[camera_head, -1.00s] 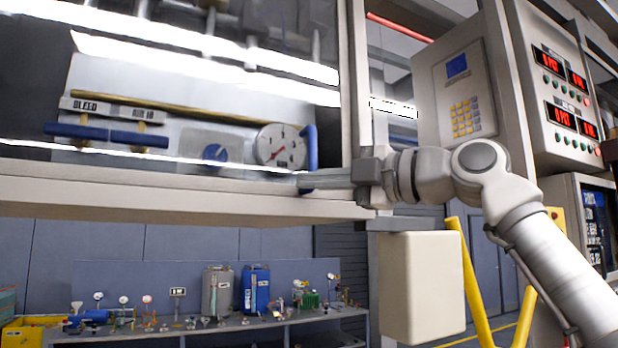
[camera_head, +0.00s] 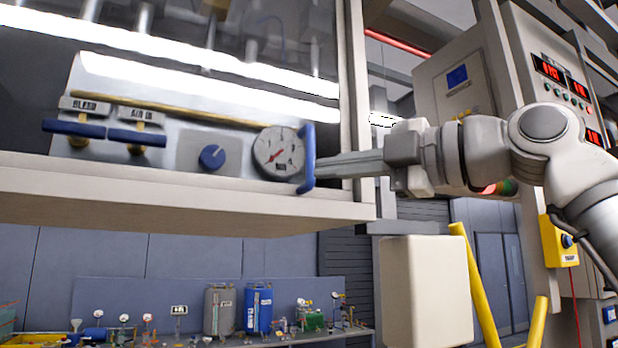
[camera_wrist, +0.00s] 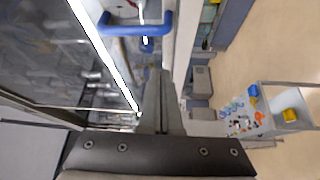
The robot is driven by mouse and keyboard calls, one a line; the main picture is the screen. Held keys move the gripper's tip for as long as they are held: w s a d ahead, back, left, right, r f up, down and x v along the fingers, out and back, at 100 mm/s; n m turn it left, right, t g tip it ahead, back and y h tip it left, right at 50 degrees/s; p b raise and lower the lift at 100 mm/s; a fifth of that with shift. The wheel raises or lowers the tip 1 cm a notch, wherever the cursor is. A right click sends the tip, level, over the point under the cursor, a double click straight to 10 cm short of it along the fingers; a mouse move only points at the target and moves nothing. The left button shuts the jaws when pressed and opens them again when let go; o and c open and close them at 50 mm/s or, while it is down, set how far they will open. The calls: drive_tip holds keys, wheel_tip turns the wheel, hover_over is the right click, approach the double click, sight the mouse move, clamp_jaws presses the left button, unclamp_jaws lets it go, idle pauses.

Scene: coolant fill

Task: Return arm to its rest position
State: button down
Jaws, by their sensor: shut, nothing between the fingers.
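My gripper (camera_head: 322,168) reaches in from the right with my arm behind it. Its fingers are together and hold nothing. The fingertips lie close to the blue handle (camera_head: 309,158) at the right side of the glass cabinet front; I cannot tell whether they touch it. In the wrist view my gripper (camera_wrist: 164,75) points toward the same blue handle (camera_wrist: 140,30), with a gap visible between the fingertips and the handle.
Behind the glass are a round gauge (camera_head: 279,152), a blue knob (camera_head: 212,156) and blue-handled valves (camera_head: 137,137). The cabinet's lower ledge (camera_head: 180,205) runs under my gripper. A keypad box (camera_head: 446,85), a yellow box (camera_head: 557,240) and yellow posts (camera_head: 474,285) stand right.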

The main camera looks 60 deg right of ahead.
drive_tip(key=shift+s+a, duration=0.1)
drive_tip(key=shift+s, duration=0.75)
drive_tip(key=w+a+f+m+g+y, duration=0.1)
drive_tip(key=w+a+f+m+g, duration=0.2)
drive_tip(key=w+a+f, duration=0.7)
drive_tip(key=w+a+f+m+g+y, duration=0.1)
drive_tip(key=w+a+f+m+g, duration=0.2)
drive_tip(key=w+a+f, duration=0.65)
drive_tip(key=s+a+f+m+g, duration=0.1)
drive_tip(key=a+f+m+g, duration=0.1)
drive_tip(key=f, duration=0.8)
drive_tip(key=s+a+f+m+g, duration=0.1)
drive_tip(key=a+f+m+g, duration=0.1)
drive_tip(key=f, duration=0.9)
drive_tip(key=s+a+f+m+g, duration=0.1)
drive_tip(key=a+f+m+g, duration=0.2)
drive_tip(key=f, duration=0.7)
drive_tip(key=a+m, duration=0.1)
drive_tip(key=m, duration=0.1)
drive_tip(key=shift+s+f+m, duration=0.35)
drive_tip(key=shift+m, duration=0.05)
